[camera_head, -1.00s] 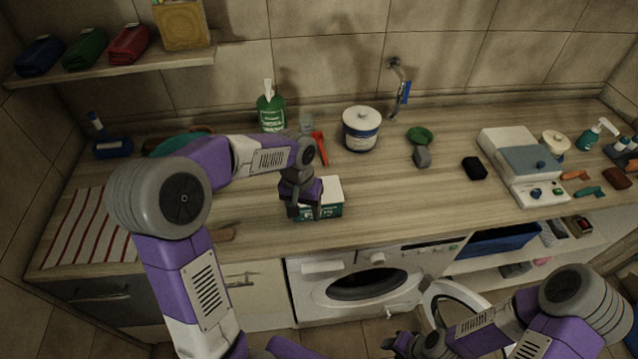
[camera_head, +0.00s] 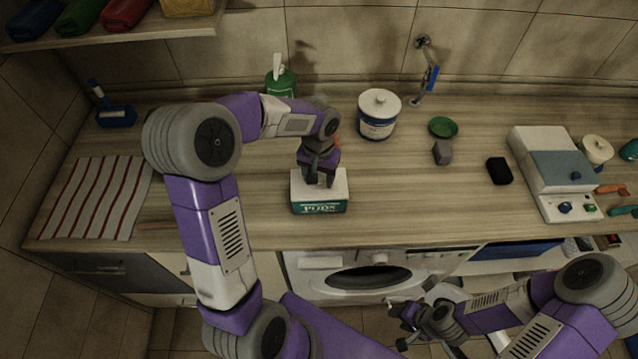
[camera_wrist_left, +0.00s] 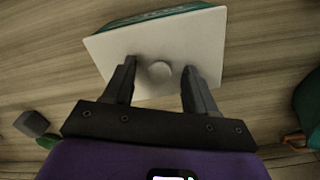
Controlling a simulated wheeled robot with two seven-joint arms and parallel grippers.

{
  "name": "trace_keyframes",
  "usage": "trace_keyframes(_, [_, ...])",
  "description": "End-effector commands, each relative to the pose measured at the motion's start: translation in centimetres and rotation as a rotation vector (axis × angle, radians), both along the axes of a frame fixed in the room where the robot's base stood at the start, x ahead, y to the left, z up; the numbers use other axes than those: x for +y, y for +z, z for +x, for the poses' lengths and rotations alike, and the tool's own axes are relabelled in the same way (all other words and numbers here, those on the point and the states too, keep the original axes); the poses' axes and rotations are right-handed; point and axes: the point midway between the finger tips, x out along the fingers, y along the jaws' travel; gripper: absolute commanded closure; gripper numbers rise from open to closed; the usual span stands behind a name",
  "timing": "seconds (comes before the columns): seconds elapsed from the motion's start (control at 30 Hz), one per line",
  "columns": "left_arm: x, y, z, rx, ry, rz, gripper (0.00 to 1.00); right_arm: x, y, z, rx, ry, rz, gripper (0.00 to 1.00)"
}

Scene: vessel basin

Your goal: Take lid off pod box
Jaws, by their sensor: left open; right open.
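The pod box (camera_head: 320,207) is green with "PODS" lettering and sits on the wooden counter above the washing machine. Its white lid (camera_head: 298,187) is on top of it. In the left wrist view the lid (camera_wrist_left: 200,35) shows a small round knob (camera_wrist_left: 159,72) at its middle. My left gripper (camera_head: 320,183) is just over the lid. Its open fingers (camera_wrist_left: 159,82) stand on either side of the knob, apart from it. My right gripper (camera_head: 402,328) is open and empty, low in front of the washing machine.
A white tub with a blue label (camera_head: 378,116) stands behind the box to the right. A green bottle (camera_head: 281,80) is behind my left arm. A striped cloth (camera_head: 98,198) lies at the left.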

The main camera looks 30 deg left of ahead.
Motion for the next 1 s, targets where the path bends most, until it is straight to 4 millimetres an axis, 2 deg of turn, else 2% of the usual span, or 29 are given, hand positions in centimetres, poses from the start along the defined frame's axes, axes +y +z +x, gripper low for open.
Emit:
trace_keyframes(0.23, [0.0, -0.2, 0.0, 0.0, 0.0, 0.0, 0.43, 0.0, 0.0, 0.0, 0.0, 0.0, 0.0, 0.57])
trace_keyframes(0.6, [0.0, -0.2, 0.0, 0.0, 0.0, 0.0, 1.0, 0.0, 0.0, 0.0, 0.0, 0.0, 0.0, 0.57])
trace_keyframes(0.87, [0.0, 0.0, 0.0, -0.001, 0.0, 0.0, 1.0, 0.0, 0.0, 0.0, 0.0, 0.0, 0.0, 0.57])
trace_keyframes(1.0, [0.0, 1.5, 0.1, -0.004, 0.001, 0.0, 1.0, 0.0, 0.2, 0.0, 0.0, 0.0, 0.0, 0.57])
